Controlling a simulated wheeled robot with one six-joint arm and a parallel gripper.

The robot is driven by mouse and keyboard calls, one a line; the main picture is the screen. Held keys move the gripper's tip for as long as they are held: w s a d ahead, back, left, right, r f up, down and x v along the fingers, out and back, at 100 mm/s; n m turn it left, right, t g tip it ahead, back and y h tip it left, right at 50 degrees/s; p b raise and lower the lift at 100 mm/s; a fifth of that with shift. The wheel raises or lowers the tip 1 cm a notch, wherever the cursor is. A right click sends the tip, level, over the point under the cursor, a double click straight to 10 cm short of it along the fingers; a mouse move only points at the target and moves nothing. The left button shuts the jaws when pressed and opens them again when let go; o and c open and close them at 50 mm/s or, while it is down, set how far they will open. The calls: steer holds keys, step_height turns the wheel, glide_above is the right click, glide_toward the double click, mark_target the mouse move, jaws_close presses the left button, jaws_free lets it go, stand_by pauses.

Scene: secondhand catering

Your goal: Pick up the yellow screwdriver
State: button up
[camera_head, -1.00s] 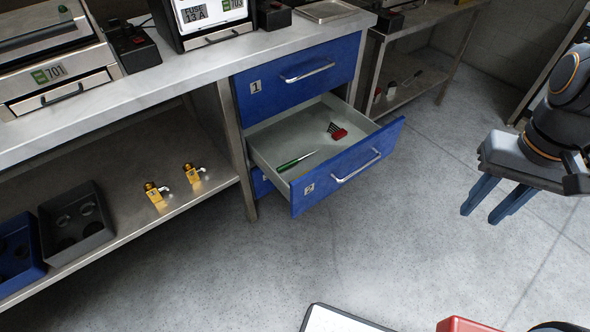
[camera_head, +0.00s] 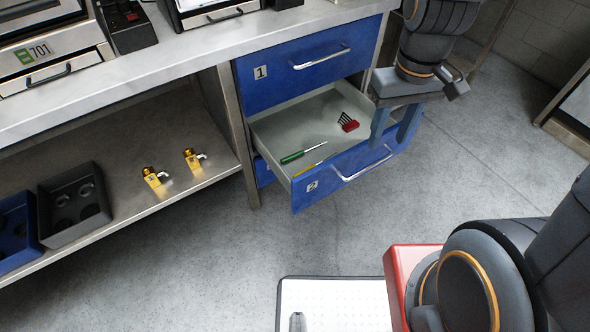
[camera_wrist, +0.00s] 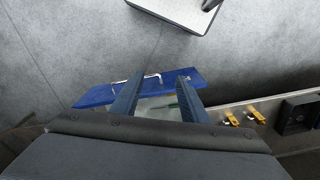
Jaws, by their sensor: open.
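My gripper (camera_head: 390,138) is open and empty, fingers pointing down, at the drawer's right end and to the right of the yellow screwdriver. In the wrist view, my gripper (camera_wrist: 155,72) shows both fingers apart across the blue drawer front (camera_wrist: 100,95). The yellow screwdriver is too small to make out clearly there.
A red holder with dark keys (camera_head: 350,125) lies in the drawer near my gripper. The closed drawer 1 (camera_head: 308,75) sits above, under the worktop. Yellow brass fittings (camera_head: 154,177) and a dark tray (camera_head: 75,210) stand on the shelf at left.

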steer(key=w+a+f+n+b, duration=0.2)
steer(key=w+f+n, duration=0.1)
steer(key=w+f, duration=0.1)
steer(key=w+a+f+n+b, duration=0.2)
steer(key=w+a+f+n, duration=0.1)
steer(key=f, duration=0.3)
steer(key=w+a+f+n+b, duration=0.2)
steer(key=w+f+n, duration=0.3)
steer(key=w, duration=0.1)
steer(key=shift+a+f, duration=0.3)
steer(key=w+a+f+n+b, duration=0.2)
steer(key=w+a+f+n, duration=0.25)
steer(key=f, duration=0.25)
steer(key=n, duration=0.7)
glide_above(306, 169)
step_height(306, 169, down, 7)
steer(key=shift+s+f+b, duration=0.1)
steer(key=shift+b, duration=0.25)
steer(key=shift+f, duration=0.3)
step_height(306, 169, down, 8)
steer(key=shift+r, duration=0.25)
jaws_close()
